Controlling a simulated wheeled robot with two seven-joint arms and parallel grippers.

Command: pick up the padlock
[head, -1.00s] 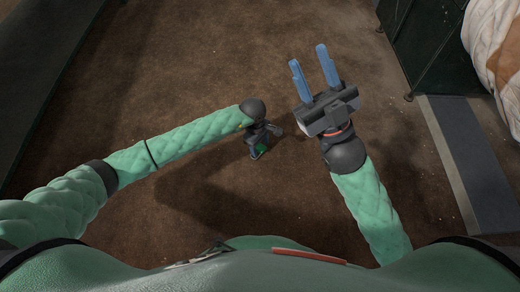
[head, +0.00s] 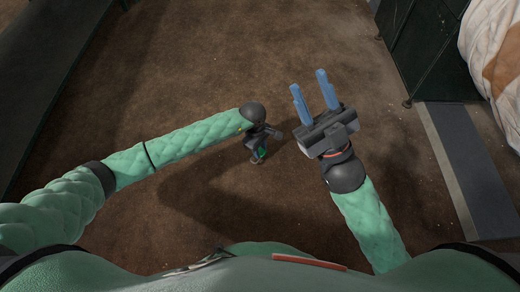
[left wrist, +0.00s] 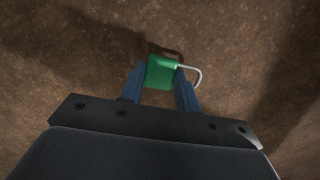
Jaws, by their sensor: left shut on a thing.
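The padlock (left wrist: 161,73) has a green body and a silver shackle that points right in the left wrist view. My left gripper (left wrist: 161,85) is shut on its green body, one blue finger on each side. In the head view a small green part of the padlock (head: 262,153) shows below my left wrist, and my left gripper (head: 259,158) is mostly hidden there. I cannot tell how high the padlock is above the brown floor. My right gripper (head: 310,88) is empty, its two blue fingers apart, pointing up in the picture.
The brown floor (head: 220,60) is open around both grippers. A dark green metal frame (head: 430,50) stands at the upper right, beside a white and tan bulk bag (head: 490,50). A grey strip (head: 465,165) lies along the right. A dark surface (head: 40,70) borders the left.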

